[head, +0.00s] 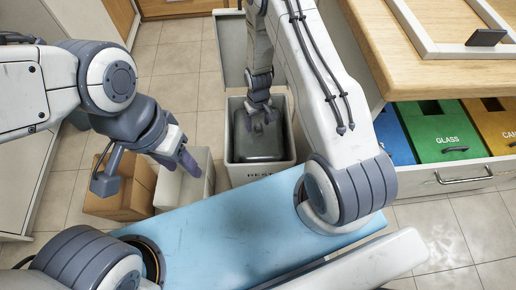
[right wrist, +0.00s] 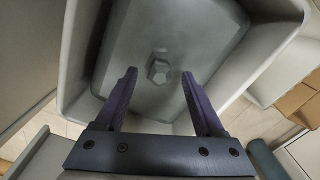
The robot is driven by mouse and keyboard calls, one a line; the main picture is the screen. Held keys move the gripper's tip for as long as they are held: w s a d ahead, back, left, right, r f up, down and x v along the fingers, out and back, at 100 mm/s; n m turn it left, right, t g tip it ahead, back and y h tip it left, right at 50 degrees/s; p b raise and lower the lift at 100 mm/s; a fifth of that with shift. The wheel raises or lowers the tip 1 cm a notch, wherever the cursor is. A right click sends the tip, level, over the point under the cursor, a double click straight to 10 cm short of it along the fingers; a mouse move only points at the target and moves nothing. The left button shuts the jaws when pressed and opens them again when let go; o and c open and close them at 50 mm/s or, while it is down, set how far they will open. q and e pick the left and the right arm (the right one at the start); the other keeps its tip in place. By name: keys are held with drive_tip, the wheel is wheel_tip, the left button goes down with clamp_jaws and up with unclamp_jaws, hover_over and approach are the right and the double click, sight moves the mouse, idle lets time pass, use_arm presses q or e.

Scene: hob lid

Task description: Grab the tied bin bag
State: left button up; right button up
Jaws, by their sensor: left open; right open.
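The tied bin bag (head: 262,146) is a dark grey-green, block-shaped bag inside a pale open bin (head: 235,174) with lettering on its front. In the right wrist view, the bag (right wrist: 185,35) fills the bin, and its small faceted knot (right wrist: 158,71) stands up from its top. My right gripper (head: 260,116) points down over the bin, open. In the right wrist view its fingertips (right wrist: 159,78) appear on either side of the knot; whether they are low enough to flank it is unclear. My left gripper (head: 184,163) is open and empty, left of the bin.
A cardboard box (head: 122,190) and a pale open container (head: 180,190) stand left of the bin. At right, a pulled-out drawer holds blue (head: 390,138), green (head: 440,128) and yellow (head: 492,122) bins under a wooden worktop (head: 420,75).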

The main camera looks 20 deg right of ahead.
wheel_tip(320, 180, down, 2)
drive_tip(key=shift+f, duration=0.2)
clamp_jaws()
drive_tip(key=shift+r, duration=0.1)
idle(1.3)
